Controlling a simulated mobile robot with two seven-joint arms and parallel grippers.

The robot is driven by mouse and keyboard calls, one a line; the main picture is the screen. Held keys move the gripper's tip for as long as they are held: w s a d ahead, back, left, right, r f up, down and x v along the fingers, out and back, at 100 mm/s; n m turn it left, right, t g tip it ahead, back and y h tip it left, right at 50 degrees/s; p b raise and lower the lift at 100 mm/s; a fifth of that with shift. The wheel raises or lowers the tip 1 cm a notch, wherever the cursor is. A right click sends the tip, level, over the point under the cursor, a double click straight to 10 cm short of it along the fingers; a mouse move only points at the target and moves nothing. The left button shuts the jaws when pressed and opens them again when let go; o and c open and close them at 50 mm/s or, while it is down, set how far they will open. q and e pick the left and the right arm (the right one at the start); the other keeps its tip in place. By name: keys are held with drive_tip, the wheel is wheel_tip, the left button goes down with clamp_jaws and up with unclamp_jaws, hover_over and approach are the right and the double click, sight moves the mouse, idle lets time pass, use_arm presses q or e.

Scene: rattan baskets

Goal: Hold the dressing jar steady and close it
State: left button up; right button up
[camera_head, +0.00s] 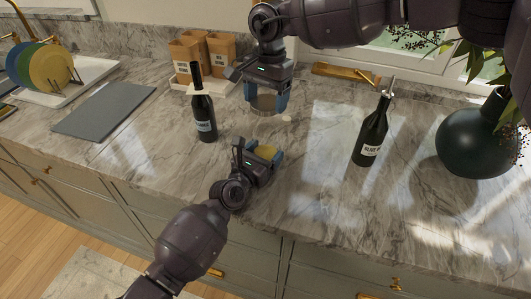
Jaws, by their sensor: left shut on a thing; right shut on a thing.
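The dressing jar (266,151), with yellowish contents showing at its top, is between the fingers of my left gripper (264,154), low over the front part of the counter. My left gripper is shut on it, and the fingers hide much of its sides. My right gripper (266,98) comes down from above and is shut on a round greyish-brown piece that looks like the lid (264,103). The lid is farther up in the picture than the jar and apart from it.
A dark bottle (203,112) stands left of the grippers and an olive oil bottle (371,135) stands right. A dark round vase (476,142) is far right. Wooden canisters (187,52), a grey board (104,110) and a plate rack (47,67) are left. The marble counter between the bottles is mostly clear.

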use_arm(q)
drive_tip(key=shift+c, duration=0.5)
use_arm(e)
hover_over(265, 137)
drive_tip(key=shift+w+d+f, duration=0.1)
drive_tip(key=shift+f, duration=1.15)
drive_tip(key=shift+w+f, duration=0.1)
drive_tip(key=shift+f, duration=1.15)
drive_tip(key=shift+f, duration=0.9)
drive_tip(key=shift+f, duration=0.55)
